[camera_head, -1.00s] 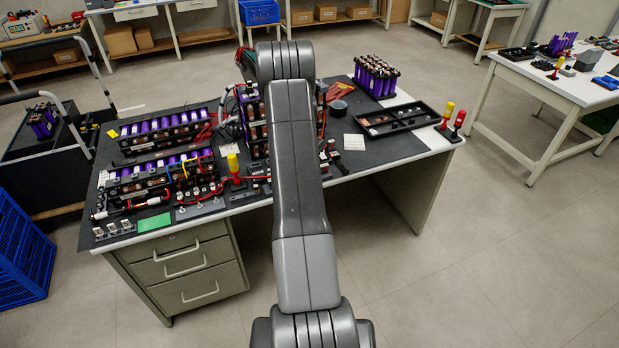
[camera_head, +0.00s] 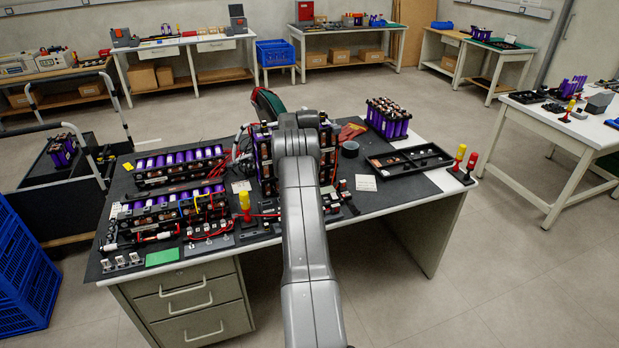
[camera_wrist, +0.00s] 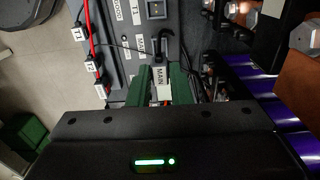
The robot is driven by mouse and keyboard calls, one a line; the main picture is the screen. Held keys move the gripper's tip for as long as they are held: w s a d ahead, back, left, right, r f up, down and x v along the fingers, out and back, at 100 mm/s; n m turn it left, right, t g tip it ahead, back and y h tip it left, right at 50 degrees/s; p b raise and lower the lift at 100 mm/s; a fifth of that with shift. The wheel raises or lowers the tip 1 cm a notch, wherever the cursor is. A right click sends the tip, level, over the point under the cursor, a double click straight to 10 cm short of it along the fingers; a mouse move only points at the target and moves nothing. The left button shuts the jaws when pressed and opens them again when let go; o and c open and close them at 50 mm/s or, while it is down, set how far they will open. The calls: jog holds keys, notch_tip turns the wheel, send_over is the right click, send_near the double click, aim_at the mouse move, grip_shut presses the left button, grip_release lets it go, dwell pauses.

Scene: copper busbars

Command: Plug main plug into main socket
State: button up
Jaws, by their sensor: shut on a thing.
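In the wrist view, the main plug (camera_wrist: 163,88), with a white label reading MAIN, sits between the two green fingers of my gripper (camera_wrist: 163,86). The gripper is shut on it. A dark cable end shows just beyond the plug. A grey square fitting with a dark opening (camera_wrist: 155,9) is on the dark panel (camera_wrist: 133,50) farther up the picture, apart from the plug. It may be the main socket, but I cannot read a label on it. In the head view, my arm hides the gripper and plug.
Red and black cables with tagged connectors (camera_wrist: 91,67) run left of the gripper; purple cells (camera_wrist: 262,88) stand close on the right. On the workbench (camera_head: 400,205) are battery modules (camera_head: 180,165), a black tray (camera_head: 408,160) and screwdrivers (camera_head: 461,155).

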notch_tip(320, 180, down, 4)
jog(key=shift+r+b, duration=0.1)
jog(key=shift+b, duration=0.65)
jog(key=shift+r, duration=0.2)
jog(key=shift+f, duration=0.2)
jog(key=shift+f+b, duration=0.6)
jog(key=shift+f, duration=0.05)
jog(key=shift+f, duration=0.15)
jog(key=o, duration=0.9)
